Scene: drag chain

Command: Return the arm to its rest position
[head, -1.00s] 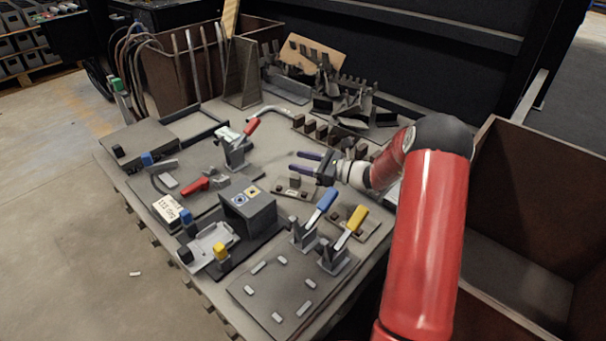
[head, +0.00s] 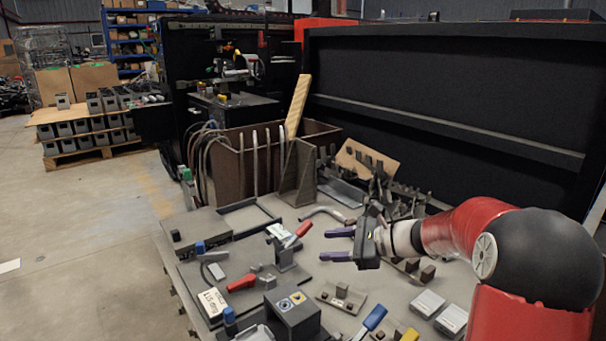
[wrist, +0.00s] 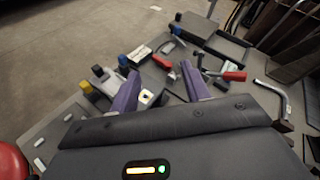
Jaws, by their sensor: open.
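My arm is red with a black joint and reaches in from the right in the head view. My gripper (head: 338,244) has two purple fingers, spread apart with nothing between them. It hangs above the middle of the worktable (head: 318,219), fingers pointing left. In the wrist view the open gripper (wrist: 163,92) also shows, with the fixtures beyond its fingertips. A red-handled clamp (head: 291,243) stands to the left of the fingers. A grey box with round blue and yellow marks (head: 292,312) stands below them in the picture.
A brown bin with cables (head: 235,165) stands at the table's back left. Metal brackets (head: 385,190) crowd the back. Blue (head: 371,320) and yellow (head: 410,335) clamp handles stand at the front. A black partition (head: 440,100) rises behind. Open floor (head: 70,220) lies left.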

